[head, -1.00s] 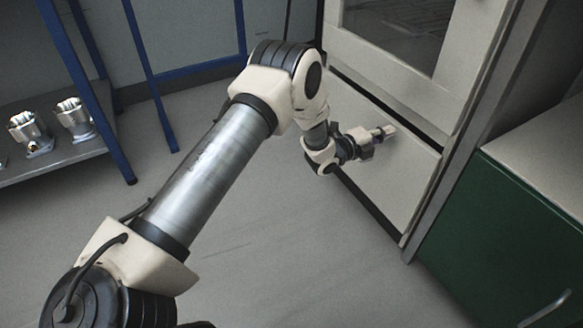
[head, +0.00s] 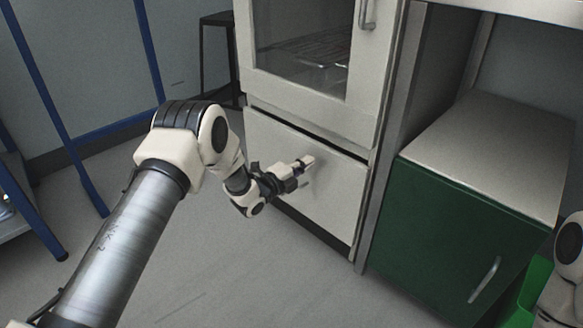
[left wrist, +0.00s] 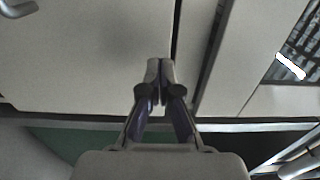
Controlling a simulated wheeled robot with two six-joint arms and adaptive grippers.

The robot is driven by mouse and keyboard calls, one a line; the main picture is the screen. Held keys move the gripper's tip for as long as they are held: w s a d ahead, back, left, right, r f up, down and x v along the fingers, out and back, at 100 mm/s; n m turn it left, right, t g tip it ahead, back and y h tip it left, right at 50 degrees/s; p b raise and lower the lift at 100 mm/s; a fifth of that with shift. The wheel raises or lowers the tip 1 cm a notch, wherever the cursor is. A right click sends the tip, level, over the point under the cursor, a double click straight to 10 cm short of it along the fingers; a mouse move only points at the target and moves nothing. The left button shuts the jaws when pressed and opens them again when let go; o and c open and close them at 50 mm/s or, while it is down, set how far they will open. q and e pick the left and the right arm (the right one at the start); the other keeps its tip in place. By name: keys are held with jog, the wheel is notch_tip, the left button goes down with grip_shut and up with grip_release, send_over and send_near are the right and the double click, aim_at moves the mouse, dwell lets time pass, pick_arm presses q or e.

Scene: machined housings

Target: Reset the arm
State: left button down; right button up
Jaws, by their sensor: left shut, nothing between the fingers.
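My left arm comes in from the left in the head view, bent at the elbow. Its gripper (head: 302,165) is in front of the pale lower panel of the cabinet (head: 300,185). In the left wrist view the left gripper's fingers (left wrist: 160,70) are together, with nothing between them. Whether the fingertips touch the cabinet I cannot tell. A part of my right arm shows at the right edge of the head view; its gripper is out of view.
The cabinet's glass door (head: 305,45) is shut, with a rack behind it. A green cabinet (head: 440,235) with a handle (head: 484,280) and a pale top (head: 490,150) stands to the right. A blue-framed shelf (head: 30,225) stands left. A green bin (head: 533,290) is at lower right. Floor is clear.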

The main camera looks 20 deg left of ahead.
pick_arm(q)
jog(key=p+v, duration=0.4)
jog(key=v, duration=0.4)
jog(key=s+d+f+n+g+y+p, duration=0.1)
jog(key=s+d+f+n+g+p, duration=0.15)
jog(key=s+f, duration=0.5)
jog(key=s+d+f+n+g+y+p, duration=0.15)
jog(key=s+d+f+n+g, duration=0.25)
jog(key=s, duration=0.6)
jog(key=s+a+f+n+g+y, duration=0.2)
jog(key=s+n+g, duration=0.45)
jog(key=s, duration=0.65)
jog(key=s+a+f+n+g+y, duration=0.2)
jog(key=s+a+n+g+y, duration=0.15)
jog(key=s+n, duration=0.75)
notch_tip(320, 180, up, 39)
jog(key=d+m+h+p, duration=0.1)
jog(key=p, duration=3.7)
jog(key=shift+s+f, duration=0.25)
jog(key=shift+s, duration=0.2)
